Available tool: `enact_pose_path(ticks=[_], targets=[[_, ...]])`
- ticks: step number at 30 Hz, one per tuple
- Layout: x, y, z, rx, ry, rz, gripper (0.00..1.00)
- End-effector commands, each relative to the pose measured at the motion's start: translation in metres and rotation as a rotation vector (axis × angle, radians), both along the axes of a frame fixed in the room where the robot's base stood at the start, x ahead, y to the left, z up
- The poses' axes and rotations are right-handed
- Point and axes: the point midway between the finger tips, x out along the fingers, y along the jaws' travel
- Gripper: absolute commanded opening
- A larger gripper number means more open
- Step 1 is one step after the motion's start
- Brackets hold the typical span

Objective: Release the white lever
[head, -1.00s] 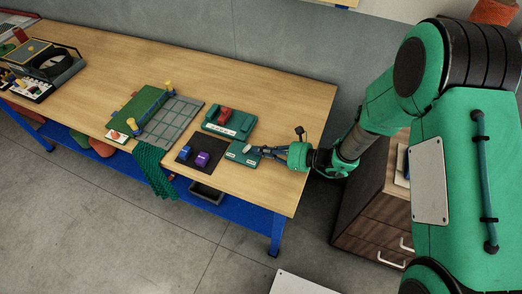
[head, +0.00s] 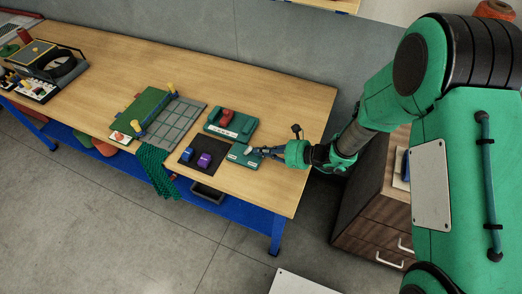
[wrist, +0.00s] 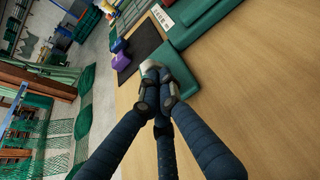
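The white lever (head: 248,150) sits on a small green plate (head: 236,160) with a white label, near the table's front right edge. In the wrist view, only a pale bit of the lever (wrist: 149,66) shows, just past the fingertips. My gripper (head: 259,151) reaches in from the right, low over the green plate, its tips at the lever. In the wrist view, the dark fingers of my gripper (wrist: 160,78) run together at their tips, with almost no gap. They seem to touch the lever, but I cannot tell if any of it is held between them.
A green block with a red part (head: 226,117) stands just behind the plate. A dark mat (head: 187,157) with a blue and a purple block (head: 204,160) lies left of it. A green board with a grey grid (head: 177,122) is farther left. The wood right of the plate is bare.

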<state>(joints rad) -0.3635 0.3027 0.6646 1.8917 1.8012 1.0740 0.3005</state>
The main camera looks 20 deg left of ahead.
Motion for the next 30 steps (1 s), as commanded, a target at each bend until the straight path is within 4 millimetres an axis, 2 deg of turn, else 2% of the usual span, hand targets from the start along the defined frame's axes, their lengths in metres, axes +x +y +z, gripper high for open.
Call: enact_pose_path(ticks=[14,30], targets=[[0.0,0.004,0.008,-0.082,-0.001,0.001,0.0],[0.0,0.014,0.022,-0.316,-0.001,0.002,0.0]])
